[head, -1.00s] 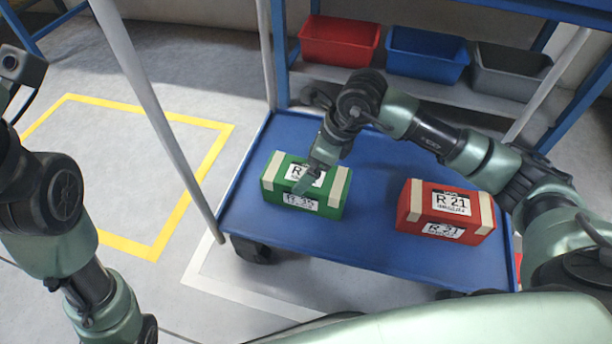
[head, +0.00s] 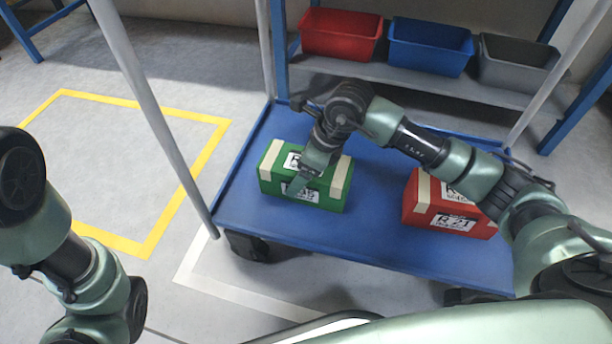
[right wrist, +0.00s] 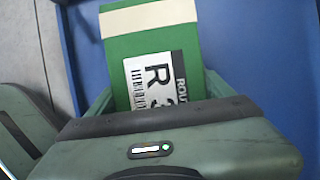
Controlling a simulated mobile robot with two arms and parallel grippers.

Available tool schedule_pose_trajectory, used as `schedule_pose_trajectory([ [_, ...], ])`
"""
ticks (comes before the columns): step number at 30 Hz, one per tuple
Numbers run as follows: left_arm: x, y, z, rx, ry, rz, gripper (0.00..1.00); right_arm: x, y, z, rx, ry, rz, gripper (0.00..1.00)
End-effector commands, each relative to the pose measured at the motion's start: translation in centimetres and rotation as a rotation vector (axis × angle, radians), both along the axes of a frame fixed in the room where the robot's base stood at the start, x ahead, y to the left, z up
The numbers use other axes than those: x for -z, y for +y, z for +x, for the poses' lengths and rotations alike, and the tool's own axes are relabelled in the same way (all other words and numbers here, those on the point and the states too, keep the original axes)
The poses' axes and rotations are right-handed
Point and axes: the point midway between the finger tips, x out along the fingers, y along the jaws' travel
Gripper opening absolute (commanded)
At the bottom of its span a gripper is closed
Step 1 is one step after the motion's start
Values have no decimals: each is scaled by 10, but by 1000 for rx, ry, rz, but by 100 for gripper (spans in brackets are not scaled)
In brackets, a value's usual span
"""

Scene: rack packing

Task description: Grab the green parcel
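The green parcel (head: 330,190), with cream bands and white labels, lies on the left part of the blue cart deck (head: 370,240). My right gripper (head: 305,182) reaches down over its middle and covers part of the top label. In the right wrist view the green parcel (right wrist: 120,45) lies between the two fingers (right wrist: 158,98), one close along each side. Whether the fingers press on it cannot be told. The parcel's lower part is hidden behind the gripper body there. My left arm shows at the left edge of the head view; its gripper is out of view.
A red parcel (head: 425,205) lies on the right of the deck, partly behind my right arm. Red (head: 340,38), blue (head: 430,48) and grey (head: 515,65) bins stand on a shelf behind. Light cart posts (head: 150,120) rise at the deck's corners.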

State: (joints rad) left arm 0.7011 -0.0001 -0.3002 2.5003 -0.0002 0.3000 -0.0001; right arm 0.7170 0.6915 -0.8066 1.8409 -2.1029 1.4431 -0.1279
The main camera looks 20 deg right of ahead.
Motion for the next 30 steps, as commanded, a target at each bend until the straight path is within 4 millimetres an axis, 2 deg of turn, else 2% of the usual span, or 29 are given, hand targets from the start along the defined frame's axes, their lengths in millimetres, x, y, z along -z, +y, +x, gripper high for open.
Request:
schedule_pose_trajectory([
  [1,0,0,0,0,0,0,36,0,0,0,0,0,0,64],
  [6,0,0,0,0,-1,1,36,0,0,0,0,1,1,17],
  [7,0,0,0,0,-1,1,36,-1,0,1,0,-2,2,12],
  [14,-1,0,0,0,-1,1,36,-2,0,0,0,-2,2,12],
  [20,-10,0,0,1,0,1,36,-16,0,1,-1,-3,2,12],
  [25,-29,0,1,0,2,0,36,-47,0,1,0,-5,1,12],
  [30,-27,2,34,2,98,-5,36,-96,0,1,0,-7,2,12],
])
